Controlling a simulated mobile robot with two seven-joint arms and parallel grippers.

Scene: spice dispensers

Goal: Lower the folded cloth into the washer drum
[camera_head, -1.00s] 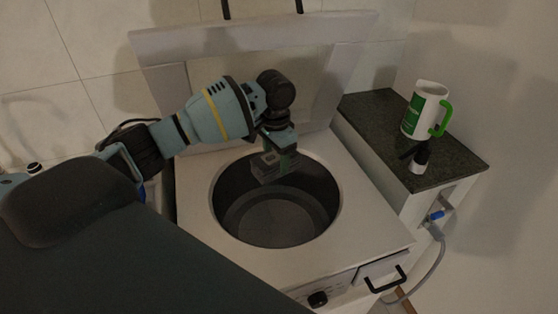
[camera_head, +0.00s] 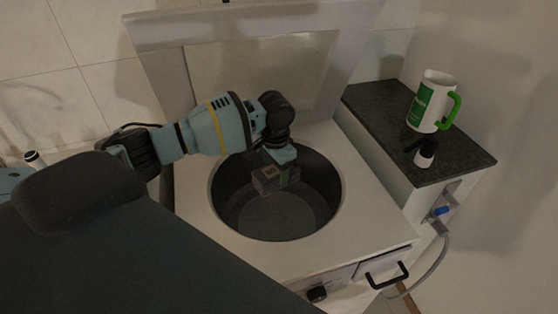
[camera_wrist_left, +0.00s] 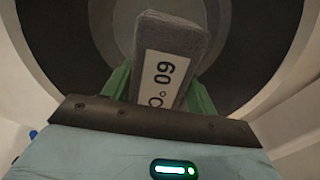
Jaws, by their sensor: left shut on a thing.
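The folded cloth (camera_head: 266,182) is a small grey block. In the left wrist view the cloth (camera_wrist_left: 171,38) carries a white label reading 60 with a degree mark. My left gripper (camera_head: 284,172) is shut on it, with green fingers on both sides. Gripper and cloth are over the round opening of the washer drum (camera_head: 270,220), towards its back. In the head view the cloth appears within the opening, clear of the visible drum floor; its exact depth is hard to tell. My right gripper is not in view.
The white washer top (camera_head: 375,205) surrounds the drum, with the raised lid (camera_head: 165,70) behind. To the right, a dark counter (camera_head: 455,155) bears a white and green mug (camera_head: 430,100) and a small black and white bottle (camera_head: 425,155). A hose (camera_head: 440,262) hangs below.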

